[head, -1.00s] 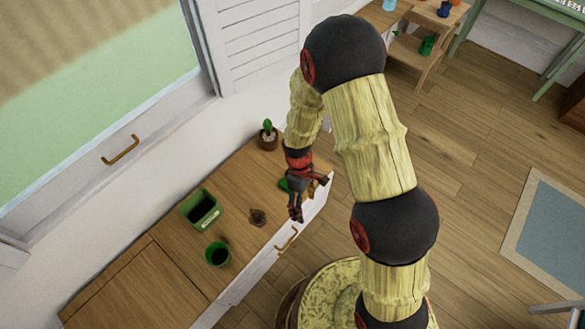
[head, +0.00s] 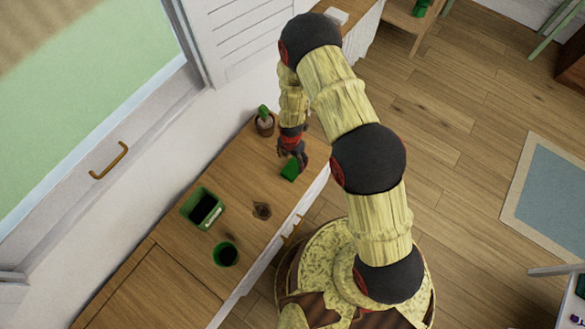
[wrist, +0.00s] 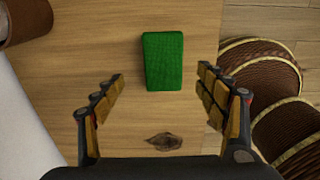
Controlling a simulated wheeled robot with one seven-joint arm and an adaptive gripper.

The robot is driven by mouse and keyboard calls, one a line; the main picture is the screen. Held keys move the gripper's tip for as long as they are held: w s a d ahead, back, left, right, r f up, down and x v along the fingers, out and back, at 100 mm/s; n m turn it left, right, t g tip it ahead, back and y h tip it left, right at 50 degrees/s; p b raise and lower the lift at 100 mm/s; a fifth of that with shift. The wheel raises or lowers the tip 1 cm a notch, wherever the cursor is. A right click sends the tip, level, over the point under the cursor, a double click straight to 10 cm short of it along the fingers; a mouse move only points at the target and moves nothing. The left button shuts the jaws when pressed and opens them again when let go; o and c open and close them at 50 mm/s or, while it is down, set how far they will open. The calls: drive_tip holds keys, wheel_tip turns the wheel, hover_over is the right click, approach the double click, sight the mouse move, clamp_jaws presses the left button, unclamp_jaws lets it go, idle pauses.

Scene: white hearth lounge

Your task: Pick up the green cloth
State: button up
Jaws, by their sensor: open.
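The green cloth (head: 290,170) lies on the wooden cabinet top (head: 245,170), near its front edge. In the wrist view the cloth (wrist: 163,61) is a small green rectangular block lying flat, ahead of the fingertips and between their lines. My gripper (wrist: 161,82) is open and empty, with one finger on each side, apart from the cloth. In the head view my gripper (head: 292,158) is just above and behind the cloth, and its fingers hide little of it.
A potted cactus (head: 264,122) stands behind the cloth. A green square container (head: 203,208), a green cup (head: 225,254) and a small brown object or mark (head: 262,211) are on the cabinet top to the left. The white wall borders the cabinet's back.

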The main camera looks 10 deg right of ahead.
sight(293, 168)
drive_tip(key=f+b, duration=0.1)
drive_tip(key=f, duration=0.4)
drive_tip(key=f+b, duration=0.1)
drive_tip(key=f, duration=0.1)
drive_tip(key=shift+s+d+f+b, duration=0.15)
drive_tip(key=shift+d+b, duration=0.1)
drive_tip(key=shift+b, duration=0.1)
drive_tip(key=shift+c, duration=0.5)
drive_tip(key=c, duration=1.1)
drive_tip(key=shift+c, duration=0.2)
